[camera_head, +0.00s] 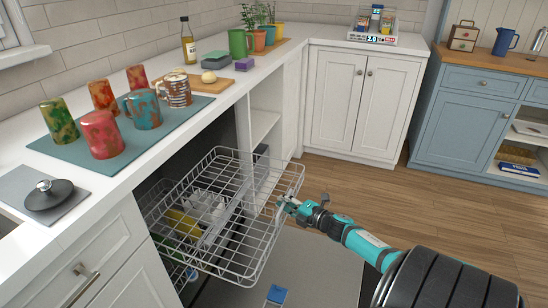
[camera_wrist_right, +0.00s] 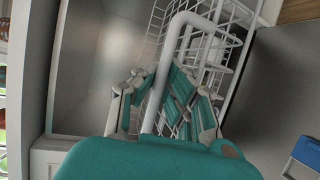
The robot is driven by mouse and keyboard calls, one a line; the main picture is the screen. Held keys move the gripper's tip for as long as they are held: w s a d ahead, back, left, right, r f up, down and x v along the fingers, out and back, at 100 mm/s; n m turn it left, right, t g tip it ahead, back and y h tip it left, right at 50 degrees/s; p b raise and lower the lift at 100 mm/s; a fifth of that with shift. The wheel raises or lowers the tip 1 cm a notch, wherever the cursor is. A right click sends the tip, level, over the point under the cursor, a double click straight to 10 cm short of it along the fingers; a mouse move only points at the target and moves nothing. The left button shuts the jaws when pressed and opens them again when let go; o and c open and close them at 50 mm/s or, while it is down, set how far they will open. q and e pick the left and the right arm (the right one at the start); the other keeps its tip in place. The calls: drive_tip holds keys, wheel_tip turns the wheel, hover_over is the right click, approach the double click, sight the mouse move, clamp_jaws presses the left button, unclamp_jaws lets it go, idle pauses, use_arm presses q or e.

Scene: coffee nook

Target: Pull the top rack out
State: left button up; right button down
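The top rack (camera_head: 235,262) is a white wire basket. It stands out from the dishwasher opening under the counter, over the lowered door (camera_head: 310,265). My right gripper (camera_head: 284,204) is at the rack's front edge, on its right part. In the right wrist view, a white rack bar (camera_wrist_right: 183,45) runs between the fingers of my right gripper (camera_wrist_right: 157,82), which look closed in on it. The exact contact is hard to see. My left gripper is not in view.
A lower rack (camera_head: 180,270) sits below, partly hidden. Several mugs stand on a teal mat (camera_head: 75,150) on the counter above, near the edge. A blue item (camera_head: 276,294) lies on the lowered door. The wooden floor (camera_head: 440,210) at right is clear.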

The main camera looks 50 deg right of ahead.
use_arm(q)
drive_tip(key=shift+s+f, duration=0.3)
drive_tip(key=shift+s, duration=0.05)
use_arm(e)
drive_tip(key=shift+s+d+r, duration=0.1)
drive_tip(key=shift+s+d, duration=0.1)
drive_tip(key=shift+s, duration=0.25)
drive_tip(key=c, duration=1.6)
unclamp_jaws()
drive_tip(key=shift+c, duration=0.2)
drive_tip(key=s+r, duration=0.2)
drive_tip(key=s, duration=1)
